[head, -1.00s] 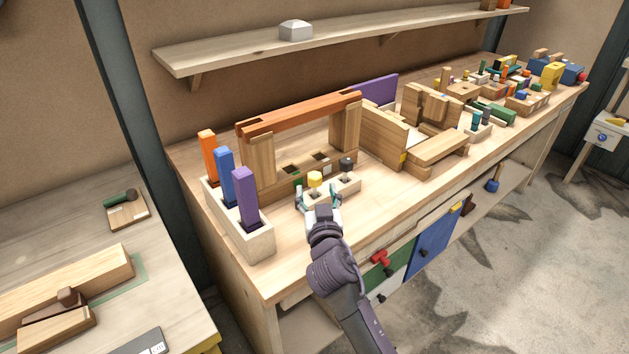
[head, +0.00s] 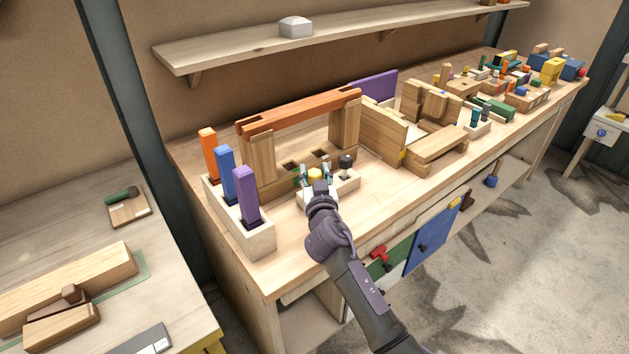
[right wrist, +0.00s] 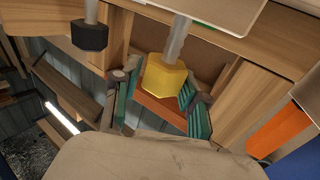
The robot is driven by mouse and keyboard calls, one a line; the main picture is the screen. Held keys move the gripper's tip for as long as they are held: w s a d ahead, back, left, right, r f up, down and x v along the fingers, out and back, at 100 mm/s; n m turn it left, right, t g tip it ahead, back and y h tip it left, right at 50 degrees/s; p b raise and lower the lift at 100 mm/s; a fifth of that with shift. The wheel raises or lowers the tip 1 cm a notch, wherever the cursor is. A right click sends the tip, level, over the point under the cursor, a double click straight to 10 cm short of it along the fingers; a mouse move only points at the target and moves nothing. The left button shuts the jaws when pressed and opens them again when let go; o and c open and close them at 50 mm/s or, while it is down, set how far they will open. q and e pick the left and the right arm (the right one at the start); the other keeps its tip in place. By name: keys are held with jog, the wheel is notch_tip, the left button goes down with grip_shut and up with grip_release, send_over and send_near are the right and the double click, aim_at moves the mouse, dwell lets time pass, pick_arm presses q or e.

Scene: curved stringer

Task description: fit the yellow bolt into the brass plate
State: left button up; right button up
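The yellow bolt (head: 315,174) stands in a pale block (head: 347,184) on the workbench. In the right wrist view its yellow head (right wrist: 165,76) and grey shank show, with the shank running towards the pale block. My right gripper (head: 316,177) is at the bolt, with one teal-lined finger on each side of its head. In the right wrist view the fingers (right wrist: 160,100) are spread around the head, and I see no clear grip on it. I cannot pick out a brass plate with certainty. My left gripper is not in view.
A black bolt (head: 346,161) stands right of the yellow one. Behind is a wooden arch with an orange beam (head: 300,113). A holder (head: 254,243) with orange, blue and purple bars stands at left.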

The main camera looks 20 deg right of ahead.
grip_shut()
jog(key=shift+r, duration=0.1)
